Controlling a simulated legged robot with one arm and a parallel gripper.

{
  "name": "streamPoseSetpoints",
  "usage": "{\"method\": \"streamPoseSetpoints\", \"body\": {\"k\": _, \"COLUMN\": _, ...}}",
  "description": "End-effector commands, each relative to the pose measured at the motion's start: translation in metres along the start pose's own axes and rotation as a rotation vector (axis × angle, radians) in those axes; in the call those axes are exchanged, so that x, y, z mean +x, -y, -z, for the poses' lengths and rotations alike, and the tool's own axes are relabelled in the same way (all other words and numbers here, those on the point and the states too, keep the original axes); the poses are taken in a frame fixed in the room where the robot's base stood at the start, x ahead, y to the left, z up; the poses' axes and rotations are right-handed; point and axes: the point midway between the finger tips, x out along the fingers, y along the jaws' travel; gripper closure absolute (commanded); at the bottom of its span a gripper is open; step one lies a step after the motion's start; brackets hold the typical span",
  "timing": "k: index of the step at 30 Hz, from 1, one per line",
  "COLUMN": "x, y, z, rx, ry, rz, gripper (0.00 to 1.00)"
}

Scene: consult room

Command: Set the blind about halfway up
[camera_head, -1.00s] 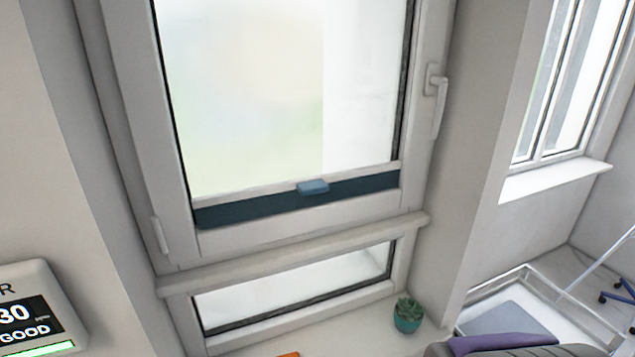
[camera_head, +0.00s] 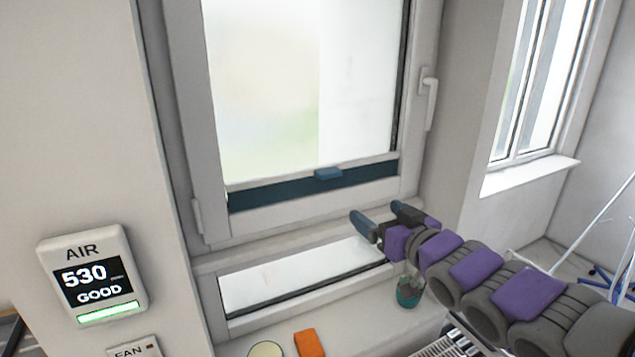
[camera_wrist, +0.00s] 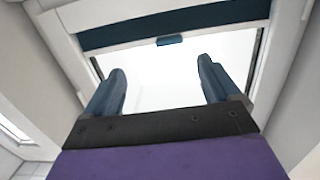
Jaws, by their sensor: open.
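The blind (camera_head: 270,193) is a dark blue band across the bottom of the upper window pane, with a pale rail along its top edge. A small blue handle tab (camera_head: 328,174) sits on that rail, right of the middle. In the wrist view the blind (camera_wrist: 210,25) crosses the top and the tab (camera_wrist: 170,41) shows ahead, between and beyond the fingertips. My gripper (camera_head: 382,214) is open and empty, in front of the window frame, below and right of the tab. The wrist view shows its two blue fingers (camera_wrist: 161,75) spread apart, with nothing between them.
A window handle (camera_head: 430,100) is on the frame's right side. A potted succulent (camera_head: 409,291) stands on the sill below my arm. An orange object (camera_head: 309,343) and a pale green disc (camera_head: 266,349) lie at the front. An air monitor (camera_head: 92,274) hangs at left.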

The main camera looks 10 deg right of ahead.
Motion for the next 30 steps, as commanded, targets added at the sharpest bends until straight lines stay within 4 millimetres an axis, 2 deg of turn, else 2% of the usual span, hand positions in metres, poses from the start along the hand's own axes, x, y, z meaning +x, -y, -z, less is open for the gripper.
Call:
{"method": "streamPoseSetpoints", "body": {"k": 4, "x": 0.0, "y": 0.003, "z": 0.016, "rx": -0.006, "ry": -0.073, "rz": 0.027, "gripper": 0.11}}
{"method": "streamPoseSetpoints", "body": {"k": 11, "x": 0.015, "y": 0.005, "z": 0.016, "rx": -0.008, "ry": -0.073, "rz": 0.031, "gripper": 0.11}}
{"method": "streamPoseSetpoints", "body": {"k": 20, "x": 0.056, "y": 0.007, "z": 0.018, "rx": -0.011, "ry": -0.073, "rz": 0.032, "gripper": 0.11}}
{"method": "streamPoseSetpoints", "body": {"k": 30, "x": 0.116, "y": 0.009, "z": 0.023, "rx": -0.01, "ry": -0.073, "rz": 0.032, "gripper": 0.11}}
